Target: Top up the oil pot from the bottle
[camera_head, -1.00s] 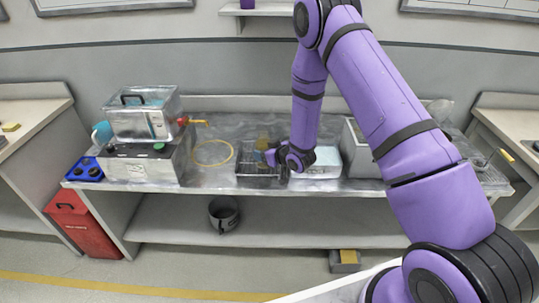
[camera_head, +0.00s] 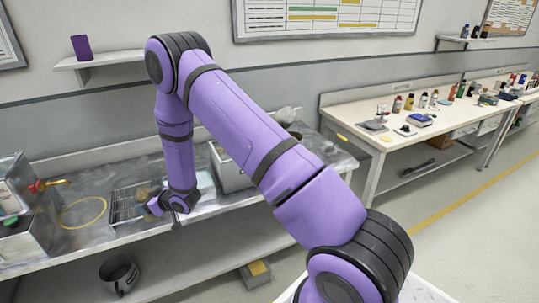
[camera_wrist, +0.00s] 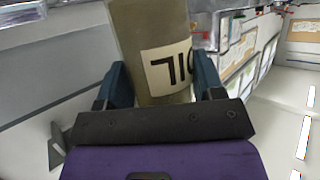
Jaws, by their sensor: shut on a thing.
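The oil bottle (camera_wrist: 150,35) is olive-tan with a pale label; its dark lettering appears inverted in the wrist view. My gripper (camera_wrist: 163,78) is shut on it, with a blue-grey finger on either side. In the head view, my gripper (camera_head: 160,205) is low over the metal bench beside the wire rack. A small yellowish shape (camera_head: 143,192) there may be part of the bottle. The bottle's ends are out of the wrist view. I cannot pick out the oil pot in either view.
The wire rack (camera_head: 122,207) and a yellow ring (camera_head: 84,212) lie on the metal bench (camera_head: 85,240). A grey bin (camera_head: 231,170) stands right of my gripper. Another bench (camera_head: 365,145) at right holds several small bottles and a blue item (camera_head: 419,120). Open floor lies in front.

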